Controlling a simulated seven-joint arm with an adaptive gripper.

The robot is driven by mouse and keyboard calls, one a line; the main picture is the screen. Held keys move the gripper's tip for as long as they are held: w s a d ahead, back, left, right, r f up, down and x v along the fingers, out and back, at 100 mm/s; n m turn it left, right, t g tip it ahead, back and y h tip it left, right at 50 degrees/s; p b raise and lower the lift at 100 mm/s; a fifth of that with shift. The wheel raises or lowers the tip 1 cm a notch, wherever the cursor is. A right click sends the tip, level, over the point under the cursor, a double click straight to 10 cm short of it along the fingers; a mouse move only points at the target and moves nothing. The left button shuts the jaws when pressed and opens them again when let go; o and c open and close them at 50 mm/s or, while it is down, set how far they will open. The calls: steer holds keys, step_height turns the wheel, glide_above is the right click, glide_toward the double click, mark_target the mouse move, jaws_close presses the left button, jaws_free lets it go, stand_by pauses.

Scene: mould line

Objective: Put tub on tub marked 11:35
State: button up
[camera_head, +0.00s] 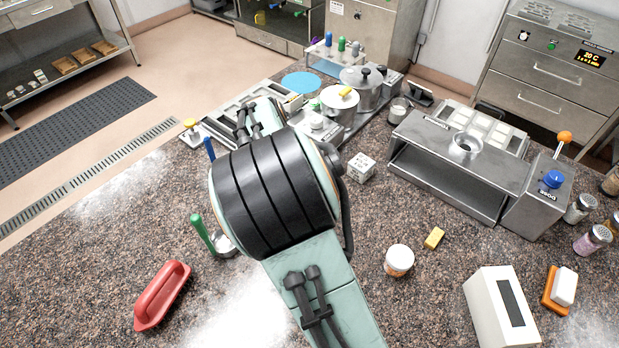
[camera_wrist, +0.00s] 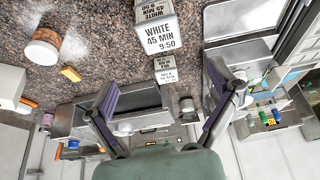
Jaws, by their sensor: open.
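A white tub (camera_wrist: 158,38) marked WHITE 45 MIN 9:50 is at the top middle of the wrist view. A smaller-looking white tub (camera_wrist: 166,70), with dark print too small to read surely, is just below it in that picture. In the head view one white printed tub (camera_head: 361,167) stands on the counter right of my arm; its time is unreadable. No 11:35 mark can be read. My gripper (camera_wrist: 162,80) is open, its fingers spread to either side of the smaller-looking tub in the picture, with nothing visibly held. My arm hides the gripper in the head view.
A metal machine (camera_head: 460,155) stands beyond at right. A round tub (camera_head: 399,260), a yellow block (camera_head: 434,238) and a white box (camera_head: 499,305) are on the right. Pots (camera_head: 340,101) stand behind my arm.

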steer(key=s+d+r+n+g+y, duration=0.1)
steer(key=s+r+n, duration=0.1)
steer(key=s, duration=0.8)
steer(key=s+d+r+n+g+y, duration=0.1)
steer(key=s+n, duration=0.3)
steer(key=s, duration=0.7)
steer(key=s+d+r+n+g+y, duration=0.1)
steer(key=s+d+r+n+y, duration=0.1)
steer(key=s, duration=0.8)
steer(key=shift+s+d+r+n, duration=0.25)
steer(key=shift+d+r+n, duration=0.45)
steer(key=shift+n, duration=0.4)
steer(key=shift+a+r, duration=0.1)
